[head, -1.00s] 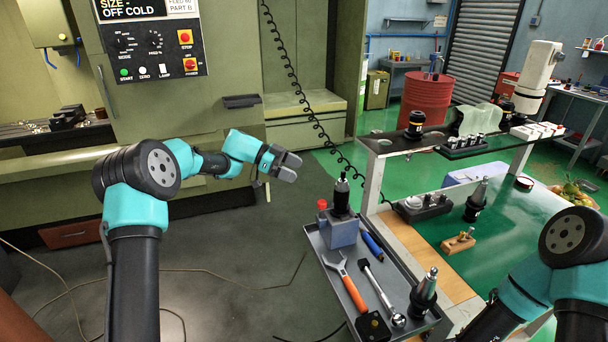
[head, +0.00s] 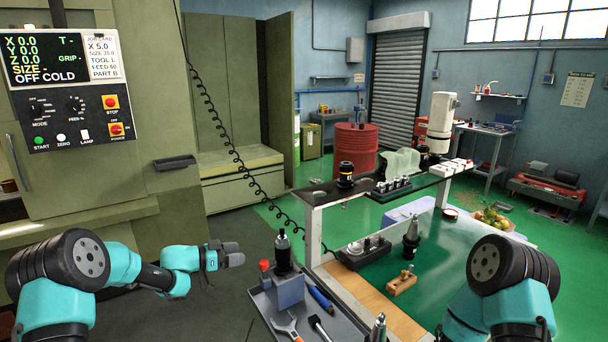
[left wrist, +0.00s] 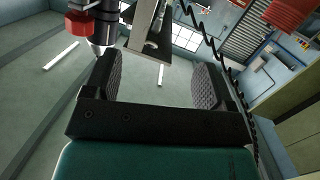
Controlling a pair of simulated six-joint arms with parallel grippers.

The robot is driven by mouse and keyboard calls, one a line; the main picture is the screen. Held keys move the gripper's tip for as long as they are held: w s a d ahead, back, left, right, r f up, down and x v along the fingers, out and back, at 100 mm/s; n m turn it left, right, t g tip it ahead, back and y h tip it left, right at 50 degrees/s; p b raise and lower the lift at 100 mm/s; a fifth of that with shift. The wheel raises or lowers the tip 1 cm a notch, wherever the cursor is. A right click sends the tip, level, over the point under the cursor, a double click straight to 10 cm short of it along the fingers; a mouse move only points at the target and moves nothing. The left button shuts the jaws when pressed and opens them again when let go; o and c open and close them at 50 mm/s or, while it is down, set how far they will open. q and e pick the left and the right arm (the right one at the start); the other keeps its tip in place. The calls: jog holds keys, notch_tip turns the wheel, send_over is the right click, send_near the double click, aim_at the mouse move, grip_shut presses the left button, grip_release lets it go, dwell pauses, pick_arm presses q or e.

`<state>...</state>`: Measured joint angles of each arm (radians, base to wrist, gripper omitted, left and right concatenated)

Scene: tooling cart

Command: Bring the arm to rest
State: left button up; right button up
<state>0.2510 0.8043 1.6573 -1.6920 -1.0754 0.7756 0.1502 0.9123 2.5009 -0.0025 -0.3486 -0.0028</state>
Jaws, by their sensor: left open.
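My left gripper (head: 232,254) is out over the floor in front of the machine, left of the tool tray, and holds nothing. In the left wrist view its two dark padded fingers (left wrist: 160,85) stand wide apart with nothing between them. My right arm (head: 505,285) shows at the lower right of the head view; its gripper is out of the picture.
The machine panel (head: 68,85) is at the left.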

pick_arm(q)
jog(key=s+a+f+n+y, duration=0.2)
jog(key=s+f+n+y, duration=0.35)
jog(key=f, duration=0.85)
jog(key=s+a+f+n+y, duration=0.25)
jog(key=s+f+n, duration=0.35)
jog(key=s+f, duration=0.65)
jog(key=s+d+f+n+g+y, duration=0.1)
jog(key=s+f+g, duration=0.3)
jog(key=s, duration=1)
jog(key=s+d+f+n+g+y, duration=0.1)
jog(key=s+f+n+g+y, duration=0.2)
jog(key=s, duration=1.1)
jog(key=w+d+r+m+h, duration=0.1)
jog(key=w+d+r+m, duration=0.1)
jog(key=w, duration=0.3)
jog(key=shift+w+d+r+m+t, duration=0.15)
jog(key=shift+d+r+m+t, duration=0.2)
jog(key=shift+d, duration=0.2)
